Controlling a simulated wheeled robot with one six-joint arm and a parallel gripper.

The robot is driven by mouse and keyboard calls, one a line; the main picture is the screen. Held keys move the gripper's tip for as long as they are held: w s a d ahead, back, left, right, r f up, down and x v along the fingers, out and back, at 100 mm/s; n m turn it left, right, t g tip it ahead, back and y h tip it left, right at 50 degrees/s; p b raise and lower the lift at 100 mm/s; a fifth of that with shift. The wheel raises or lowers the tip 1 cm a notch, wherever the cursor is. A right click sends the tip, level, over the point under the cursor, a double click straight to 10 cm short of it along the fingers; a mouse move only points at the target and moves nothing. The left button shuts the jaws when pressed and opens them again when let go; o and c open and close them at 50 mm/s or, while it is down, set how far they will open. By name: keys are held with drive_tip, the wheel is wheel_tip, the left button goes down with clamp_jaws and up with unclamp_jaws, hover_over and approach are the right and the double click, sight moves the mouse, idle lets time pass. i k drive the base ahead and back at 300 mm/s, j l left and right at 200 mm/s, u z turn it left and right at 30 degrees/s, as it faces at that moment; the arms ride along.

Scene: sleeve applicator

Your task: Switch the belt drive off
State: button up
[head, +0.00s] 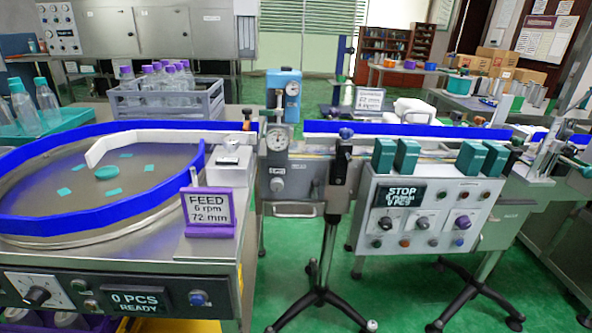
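A white control panel (428,218) hangs on the front of the conveyor, right of centre. Its dark display (398,194) reads STOP, with smaller lines hard to read. Several rotary knobs sit in a row on the panel, with a purple-capped one (462,222) at the right. Small coloured buttons run below them, including a red one (405,243). I cannot tell which control belongs to the belt drive. The conveyor with its blue side rail (400,130) runs behind the panel. My gripper is not in view.
A round feed table (100,190) with a blue rim stands at left, its front display (140,301) reading 0 PCS READY. A purple-framed FEED sign (209,210) stands beside it. Tripod legs (322,298) and a stand foot (470,300) rest on the green floor. Teal blocks (408,156) top the panel.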

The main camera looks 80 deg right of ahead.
sight(464, 222)
drive_tip(key=z, duration=3.4)
drive_tip(key=k+u, duration=0.1)
drive_tip(key=u, duration=0.2)
drive_tip(key=z, duration=0.3)
drive_tip(key=k+l, duration=0.1)
